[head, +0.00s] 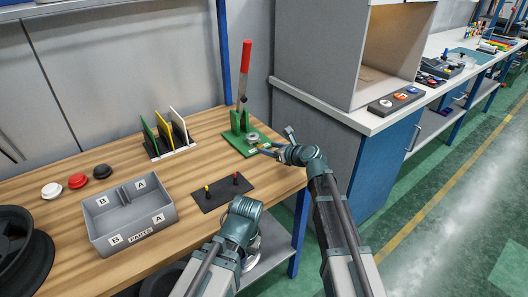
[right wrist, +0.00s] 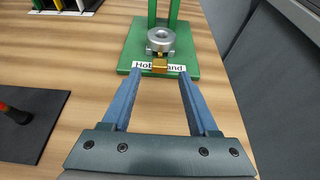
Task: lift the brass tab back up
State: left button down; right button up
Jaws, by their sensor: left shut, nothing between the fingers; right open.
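Nothing is between the fingers. In the head view my right gripper (head: 275,140) is at the right of the green stand (head: 232,146). My left gripper (head: 243,218) is low in front of the table edge, its fingers mostly hidden, shut and empty.
A red-handled lever (head: 245,58) rises from the stand. A dark mat (head: 212,203) with two small pegs, a grey parts tray (head: 106,243), a card rack (head: 180,152) and several coloured discs (head: 77,180) are on the wooden table. A grey cabinet (head: 312,60) is at the right.

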aim_at(261, 146)
jog(key=shift+b+x, duration=0.5)
jog(key=shift+x, duration=1.6)
jog(key=shift+r, duration=0.1)
grip_shut()
